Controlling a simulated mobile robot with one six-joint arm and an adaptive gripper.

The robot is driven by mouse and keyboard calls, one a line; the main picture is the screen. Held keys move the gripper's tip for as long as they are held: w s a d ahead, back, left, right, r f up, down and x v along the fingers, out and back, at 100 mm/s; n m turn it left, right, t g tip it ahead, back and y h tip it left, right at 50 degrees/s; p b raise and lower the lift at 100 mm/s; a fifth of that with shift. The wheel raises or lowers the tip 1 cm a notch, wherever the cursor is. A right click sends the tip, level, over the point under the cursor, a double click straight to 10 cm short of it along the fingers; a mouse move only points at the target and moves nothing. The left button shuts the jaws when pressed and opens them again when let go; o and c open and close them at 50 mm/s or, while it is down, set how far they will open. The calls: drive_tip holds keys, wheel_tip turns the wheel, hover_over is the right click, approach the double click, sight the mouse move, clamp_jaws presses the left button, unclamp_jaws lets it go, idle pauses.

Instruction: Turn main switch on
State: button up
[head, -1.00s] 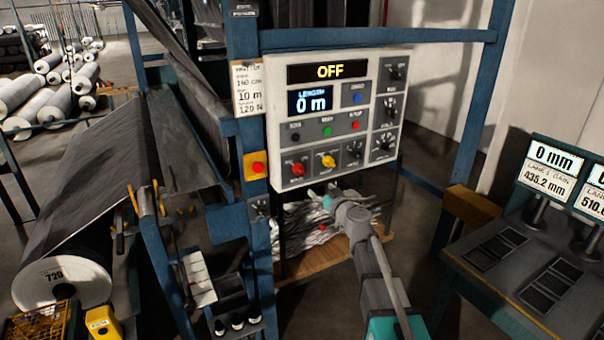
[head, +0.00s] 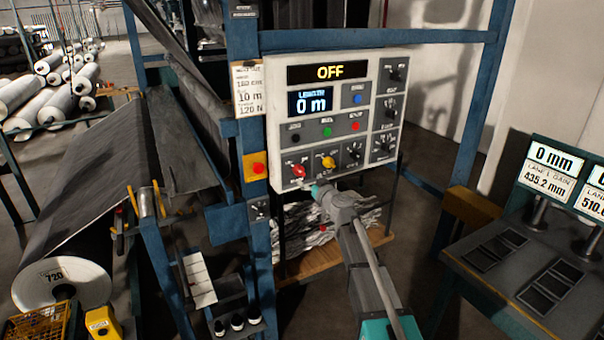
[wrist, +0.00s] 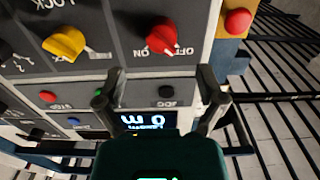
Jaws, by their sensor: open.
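The control panel (head: 270,100) stands in the middle of the head view, with a display reading OFF (head: 329,72). A red rotary knob (head: 298,171) sits at its lower left. In the wrist view, which is upside down, this red knob (wrist: 163,36) has OFF and ON marks beside it. My gripper (head: 318,190) is just below the panel's lower edge, near the red knob. In the wrist view my gripper (wrist: 155,92) has its two fingers apart with nothing between them. The knob lies beyond the fingertips, apart from them.
A yellow knob (head: 328,161) is right beside the red one. A red button on a yellow box (head: 258,168) is left of the panel. A blue frame post (head: 252,215) stands at left, and a desk with screens (head: 540,260) at right.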

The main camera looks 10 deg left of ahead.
sight(302, 173)
drive_tip(key=x, duration=0.6)
drive_tip(key=shift+w+a, duration=0.2)
drive_tip(key=c, duration=1.1)
drive_tip(key=shift+d, duration=0.2)
drive_tip(key=shift+c, duration=0.3)
drive_tip(key=shift+a, duration=0.1)
